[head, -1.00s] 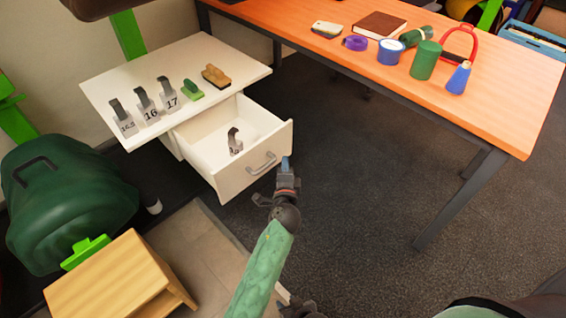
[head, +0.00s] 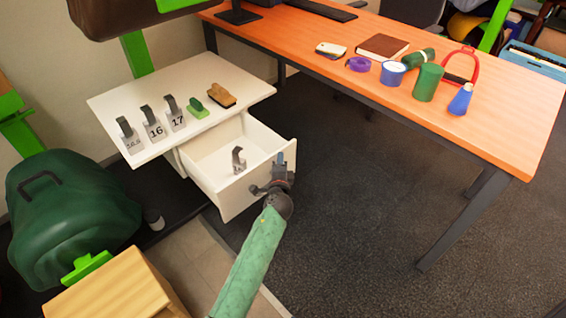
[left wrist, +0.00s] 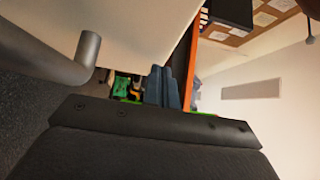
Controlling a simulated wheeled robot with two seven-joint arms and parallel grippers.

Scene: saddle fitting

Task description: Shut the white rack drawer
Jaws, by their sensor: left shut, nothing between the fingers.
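The white rack drawer (head: 232,201) stands pulled out below the white rack top (head: 240,89). One grey saddle piece (head: 239,159) stands inside it. My left gripper (head: 281,160) is shut and empty at the drawer's front panel, over the place of its handle, which it hides in the head view. In the left wrist view the shut fingers (left wrist: 162,86) are close beside the white front panel (left wrist: 135,30), and the grey handle bar (left wrist: 75,62) shows at left. I cannot tell whether the fingers touch the panel. My right gripper is not in view.
On the rack top stand several numbered saddle pieces (head: 153,123), a green block (head: 195,108) and a brown brush (head: 221,95). An orange desk (head: 490,130) is to the right. Dark floor lies open at right.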

